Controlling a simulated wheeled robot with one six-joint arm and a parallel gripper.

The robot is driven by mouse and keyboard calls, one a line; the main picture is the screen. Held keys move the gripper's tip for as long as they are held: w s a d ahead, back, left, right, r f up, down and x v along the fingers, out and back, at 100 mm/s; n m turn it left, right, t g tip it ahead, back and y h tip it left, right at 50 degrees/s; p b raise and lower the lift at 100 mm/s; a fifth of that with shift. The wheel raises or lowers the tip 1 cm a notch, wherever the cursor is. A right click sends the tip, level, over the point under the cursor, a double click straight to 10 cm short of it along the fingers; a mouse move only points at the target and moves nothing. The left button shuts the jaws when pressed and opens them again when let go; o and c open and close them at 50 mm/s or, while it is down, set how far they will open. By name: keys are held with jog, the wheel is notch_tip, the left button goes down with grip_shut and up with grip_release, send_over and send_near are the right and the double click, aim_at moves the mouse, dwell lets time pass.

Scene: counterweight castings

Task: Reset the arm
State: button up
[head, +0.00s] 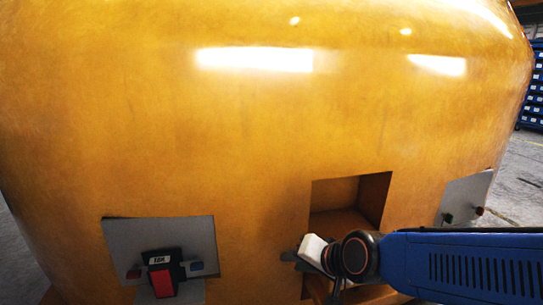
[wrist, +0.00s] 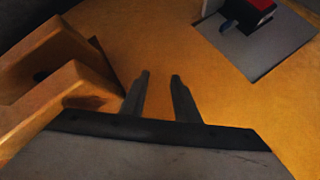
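My gripper (wrist: 160,82) shows in the wrist view with its two dark fingers apart and nothing between them. Beyond the fingers is the bare yellow-orange surface of a large casting (wrist: 165,35). The fingers are small and partly hidden by the wrist there.
A grey plate (head: 120,240) on the casting at left carries a black and red device (head: 162,272); the plate also shows in the wrist view (wrist: 262,50). Another grey plate (head: 465,198) is at right. The square recess (head: 345,200) looks empty.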

jog(key=s+d+n+g+h, duration=0.1)
jog(key=s+d+h, duration=0.1)
jog(key=s+d, duration=0.5)
jog(key=s+d+n+g+h, duration=0.2)
jog(key=s+d, duration=0.6)
jog(key=d, duration=0.8)
jog(key=shift+s+n+h, duration=0.3)
jog(key=shift+h, duration=0.5)
